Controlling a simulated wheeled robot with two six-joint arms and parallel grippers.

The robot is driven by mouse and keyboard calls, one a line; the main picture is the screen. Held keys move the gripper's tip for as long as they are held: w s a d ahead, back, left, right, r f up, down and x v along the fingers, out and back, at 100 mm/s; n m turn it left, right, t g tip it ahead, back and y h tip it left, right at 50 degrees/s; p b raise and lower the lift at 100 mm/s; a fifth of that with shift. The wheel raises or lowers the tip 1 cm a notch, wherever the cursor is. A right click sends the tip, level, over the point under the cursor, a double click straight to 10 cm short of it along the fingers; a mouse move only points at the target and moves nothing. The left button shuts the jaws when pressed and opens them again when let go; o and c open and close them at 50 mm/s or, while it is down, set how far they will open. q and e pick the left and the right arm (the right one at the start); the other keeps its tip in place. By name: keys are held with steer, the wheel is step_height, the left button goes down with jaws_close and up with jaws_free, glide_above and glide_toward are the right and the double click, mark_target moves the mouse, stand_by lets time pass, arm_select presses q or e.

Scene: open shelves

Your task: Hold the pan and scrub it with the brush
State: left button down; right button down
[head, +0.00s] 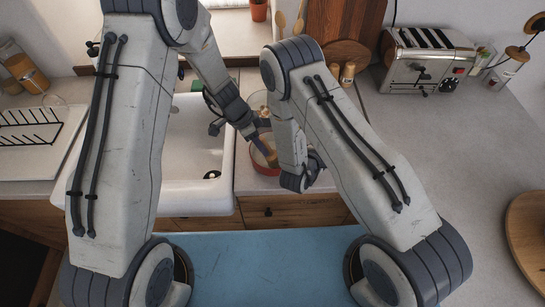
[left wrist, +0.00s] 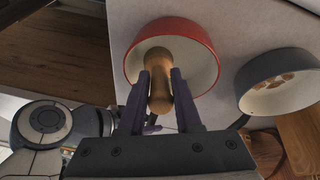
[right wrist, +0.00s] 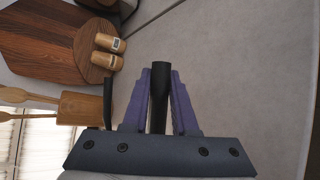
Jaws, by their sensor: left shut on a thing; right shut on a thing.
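The red pan (head: 257,167) with a pale inside rests on the counter right of the sink, between my arms; it fills the upper middle of the left wrist view (left wrist: 131,62). My left gripper (left wrist: 160,88) is shut on the brush's wooden handle (left wrist: 160,96), which reaches down into the pan; the brush's far end is hard to make out. In the head view my left gripper (head: 258,141) is over the pan. My right gripper (right wrist: 159,88) is shut on a black handle (right wrist: 158,105); its join to the pan is out of view.
A grey pan (left wrist: 245,88) stands close beside the red one. The white sink (head: 190,165) lies left, a dish rack (head: 30,130) further left. A toaster (head: 430,60), wooden boards (head: 355,18) and shakers (head: 347,74) stand behind. The right counter is mostly clear.

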arm_select(q)
steer(key=shift+d, duration=0.95)
steer(key=shift+w+d, duration=0.3)
steer(key=shift+w, duration=0.25)
steer(key=shift+w+d, duration=0.3)
steer(key=shift+w, duration=0.2)
steer(key=shift+s+a, duration=0.7)
steer(key=shift+s, duration=0.35)
steer(key=shift+a, duration=0.1)
steer(key=shift+a, duration=1.05)
steer(key=shift+w+a, duration=0.3)
steer(key=shift+w, duration=0.3)
steer(key=shift+w+a, duration=0.25)
steer(key=shift+w, duration=0.3)
steer(key=shift+w+d, duration=0.6)
steer(key=shift+w, duration=0.35)
steer(key=shift+d, duration=0.1)
